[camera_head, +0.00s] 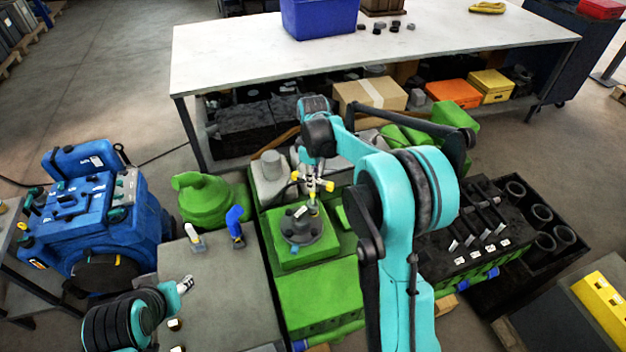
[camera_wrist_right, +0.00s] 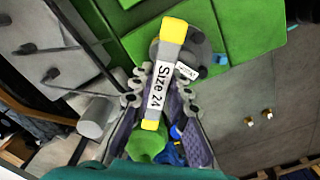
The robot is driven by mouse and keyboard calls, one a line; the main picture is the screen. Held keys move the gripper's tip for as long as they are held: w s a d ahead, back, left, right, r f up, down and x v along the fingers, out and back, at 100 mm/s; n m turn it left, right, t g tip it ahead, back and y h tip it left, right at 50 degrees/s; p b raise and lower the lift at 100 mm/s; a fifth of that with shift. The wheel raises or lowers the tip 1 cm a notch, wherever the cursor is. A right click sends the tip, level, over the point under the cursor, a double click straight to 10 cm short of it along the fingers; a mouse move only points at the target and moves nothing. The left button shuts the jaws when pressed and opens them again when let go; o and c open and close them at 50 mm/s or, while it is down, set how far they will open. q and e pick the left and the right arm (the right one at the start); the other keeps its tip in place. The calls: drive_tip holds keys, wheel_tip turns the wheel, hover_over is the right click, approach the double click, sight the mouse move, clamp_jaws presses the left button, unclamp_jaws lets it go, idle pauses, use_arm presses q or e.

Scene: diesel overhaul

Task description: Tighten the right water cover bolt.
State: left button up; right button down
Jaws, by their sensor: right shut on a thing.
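My right gripper (camera_head: 312,178) is shut on a tool with yellow ends (camera_head: 328,186), above the green engine block. In the right wrist view the tool (camera_wrist_right: 158,88) reads "Size 24" and lies between the two fingers (camera_wrist_right: 163,82). Its far yellow end reaches over the round dark water cover (camera_wrist_right: 205,62). In the head view the cover (camera_head: 302,232) sits on a green block, with a white label (camera_head: 300,212) on it. The tool and gripper partly hide the cover, and I cannot tell whether the tool touches a bolt.
A grey table (camera_head: 220,290) at the front left holds a blue-handled tool (camera_head: 236,226) and other small parts. A blue engine (camera_head: 90,215) stands at the left. A dark cylinder block (camera_head: 465,235) is to the right. A white workbench (camera_head: 240,60) stands behind.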

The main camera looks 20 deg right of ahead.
drive_tip(key=n, duration=1.4)
drive_tip(key=shift+d+n, duration=0.1)
drive_tip(key=shift+n, duration=0.3)
drive_tip(key=shift+w, duration=0.1)
